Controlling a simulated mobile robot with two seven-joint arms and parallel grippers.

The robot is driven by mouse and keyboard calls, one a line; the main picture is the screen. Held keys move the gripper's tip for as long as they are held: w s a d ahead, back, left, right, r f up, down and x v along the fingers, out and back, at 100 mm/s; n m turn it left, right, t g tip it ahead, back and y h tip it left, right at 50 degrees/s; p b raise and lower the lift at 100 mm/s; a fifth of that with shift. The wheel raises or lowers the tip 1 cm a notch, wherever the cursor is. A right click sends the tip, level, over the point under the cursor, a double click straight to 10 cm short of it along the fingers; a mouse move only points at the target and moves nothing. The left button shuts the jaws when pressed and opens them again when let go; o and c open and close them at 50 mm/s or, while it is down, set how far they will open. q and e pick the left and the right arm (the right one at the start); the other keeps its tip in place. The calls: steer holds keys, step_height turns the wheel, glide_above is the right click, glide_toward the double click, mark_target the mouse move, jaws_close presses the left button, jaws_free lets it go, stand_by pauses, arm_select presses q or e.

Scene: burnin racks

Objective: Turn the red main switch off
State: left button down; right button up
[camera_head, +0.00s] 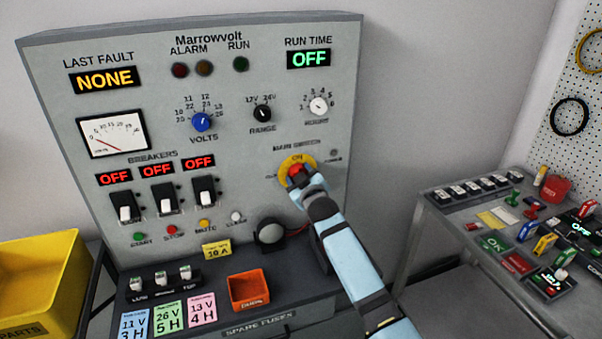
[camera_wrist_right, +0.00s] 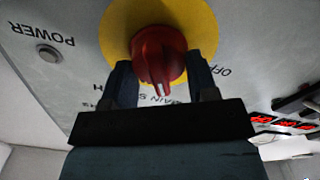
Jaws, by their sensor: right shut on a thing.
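The red main switch (camera_head: 295,170) is a rotary knob on a yellow round plate (camera_head: 309,160), at the lower right of the grey Marrowvolt panel (camera_head: 240,120). In the right wrist view the red knob (camera_wrist_right: 158,55) sits between the two dark fingers of my right gripper (camera_wrist_right: 160,85), which is shut on it. The white mark on the knob points towards the gripper in that view. In the head view my right gripper (camera_head: 304,185) covers part of the knob and plate. An OFF label (camera_wrist_right: 224,71) shows beside the plate. My left gripper is not in view.
Three breakers (camera_head: 164,199) under red OFF displays are left of the switch. A yellow parts bin (camera_head: 40,285) stands left, and a cluttered side table (camera_head: 440,203) stands right.

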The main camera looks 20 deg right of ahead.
steer(key=n+p, duration=0.1)
steer(key=n, duration=0.4)
steer(key=shift+n, duration=0.3)
steer(key=n, duration=0.3)
steer(key=shift+w+n+p, duration=0.1)
steer(key=shift+n+p, duration=0.2)
steer(key=shift+n, duration=1.2)
steer(key=o, duration=0.9)
steer(key=shift+w+f, duration=0.1)
steer(key=shift+f, duration=0.05)
steer(key=shift+f, duration=0.1)
